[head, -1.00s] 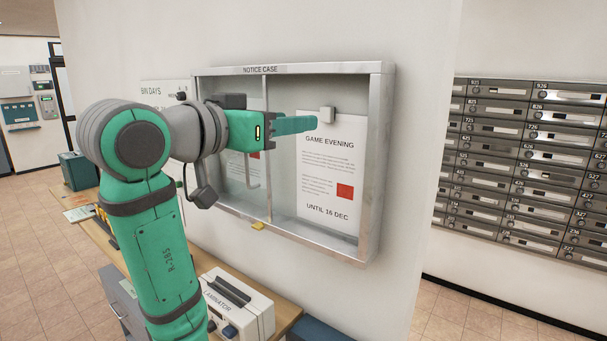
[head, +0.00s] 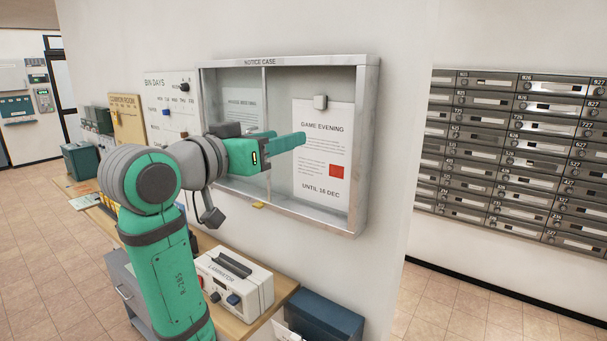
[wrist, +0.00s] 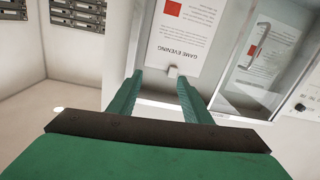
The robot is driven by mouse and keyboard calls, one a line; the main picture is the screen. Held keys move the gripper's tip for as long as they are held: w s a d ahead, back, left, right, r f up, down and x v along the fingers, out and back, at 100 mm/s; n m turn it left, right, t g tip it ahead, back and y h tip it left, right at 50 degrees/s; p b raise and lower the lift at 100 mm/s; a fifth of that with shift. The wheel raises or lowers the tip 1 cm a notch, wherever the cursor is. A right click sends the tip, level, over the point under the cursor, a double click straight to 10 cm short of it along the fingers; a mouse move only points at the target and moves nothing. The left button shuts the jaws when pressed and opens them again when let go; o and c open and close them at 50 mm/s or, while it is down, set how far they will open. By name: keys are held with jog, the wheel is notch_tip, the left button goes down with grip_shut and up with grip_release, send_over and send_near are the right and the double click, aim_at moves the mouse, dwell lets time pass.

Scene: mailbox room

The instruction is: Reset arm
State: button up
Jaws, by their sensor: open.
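My gripper (head: 288,141) is at the end of my green arm, in front of the notice case (head: 367,150) on the wall. In the wrist view my gripper (wrist: 160,88) shows two green fingers spread apart with nothing between them. A "Game Evening" notice (head: 312,175) hangs in the right half of the case, held by a pale square magnet (head: 320,102). The magnet also shows in the wrist view (wrist: 173,71), beyond the fingers. The fingers appear apart from the notice. My arm hides part of the case's left half.
A laminator (head: 235,280) stands on the wooden bench (head: 275,313) below, with a dark blue bin (head: 325,322) to its right. A whiteboard (head: 160,95) hangs left of the case. Metal mailboxes (head: 520,150) line the far right wall. Tiled floor is clear at left.

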jog(key=w+f+n+t+y, duration=0.1)
jog(key=w+f+n+y, duration=0.15)
jog(key=f, duration=1.15)
jog(key=w+f+n+t+y, duration=0.1)
jog(key=w+f+n, duration=0.25)
jog(key=f, duration=1.05)
jog(key=s+f+n+y, duration=0.2)
jog(key=s+f, duration=0.3)
jog(key=f, duration=0.6)
jog(key=s+f+n+y, duration=0.15)
jog(key=s+f, duration=0.25)
jog(key=f, duration=0.6)
jog(key=s+d+f+y, duration=0.1)
jog(key=s+f+y, duration=0.1)
jog(key=s+f, duration=0.65)
jog(key=s+d+f+y, duration=0.1)
jog(key=s+f, duration=0.5)
jog(key=s, duration=0.6)
jog(key=s+d+r+m, duration=0.1)
jog(key=s+m, duration=0.1)
jog(key=s, duration=0.9)
jog(key=s+d+r+m+g, duration=0.1)
jog(key=s, duration=1)
jog(key=shift+s+d+r+m, duration=0.3)
jog(key=shift+s+r+m, duration=0.05)
